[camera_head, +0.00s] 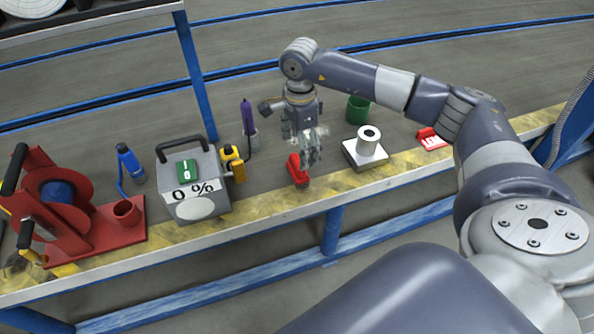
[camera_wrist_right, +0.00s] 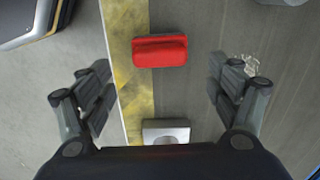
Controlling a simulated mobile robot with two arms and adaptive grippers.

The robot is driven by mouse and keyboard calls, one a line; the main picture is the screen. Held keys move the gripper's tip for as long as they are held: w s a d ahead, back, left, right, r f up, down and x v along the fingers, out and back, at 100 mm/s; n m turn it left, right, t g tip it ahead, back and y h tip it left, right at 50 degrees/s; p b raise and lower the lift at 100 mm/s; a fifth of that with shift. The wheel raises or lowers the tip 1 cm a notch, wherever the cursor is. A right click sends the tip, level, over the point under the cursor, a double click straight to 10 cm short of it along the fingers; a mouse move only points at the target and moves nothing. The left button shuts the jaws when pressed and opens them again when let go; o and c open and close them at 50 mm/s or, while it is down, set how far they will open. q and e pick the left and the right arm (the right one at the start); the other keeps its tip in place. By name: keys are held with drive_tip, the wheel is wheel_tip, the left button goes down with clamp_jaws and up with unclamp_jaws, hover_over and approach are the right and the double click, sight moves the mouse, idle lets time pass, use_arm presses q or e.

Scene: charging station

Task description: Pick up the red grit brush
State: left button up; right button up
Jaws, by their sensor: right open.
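The red grit brush (camera_head: 298,171) lies on the table near its front edge, at the inner border of the yellow strip. In the wrist view the brush (camera_wrist_right: 160,50) is a red block with a raised bar along it, above the middle of the picture. My right gripper (camera_head: 311,150) points down over the table close beside the brush. Its fingers are spread wide with nothing between them in contact, and the brush shows clear of both fingers in the wrist view (camera_wrist_right: 161,72). My left gripper is not in view.
A grey block with a cylinder (camera_head: 366,150) stands right of the brush. A green cup (camera_head: 359,110) is behind it, and a red-and-white item (camera_head: 432,139) lies further right. A yellow tool (camera_head: 233,163), a grey box (camera_head: 192,185) and a red stand (camera_head: 100,225) are left.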

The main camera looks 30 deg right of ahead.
sight(298, 161)
drive_tip(key=f, duration=0.3)
drive_tip(key=f+b, duration=0.1)
drive_tip(key=f, duration=0.1)
drive_tip(key=shift+a+f, duration=0.3)
drive_tip(key=shift+f, duration=0.05)
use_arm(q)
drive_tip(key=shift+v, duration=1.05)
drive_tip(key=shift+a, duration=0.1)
use_arm(e)
drive_tip(key=shift+c, duration=0.3)
drive_tip(key=c, duration=1.1)
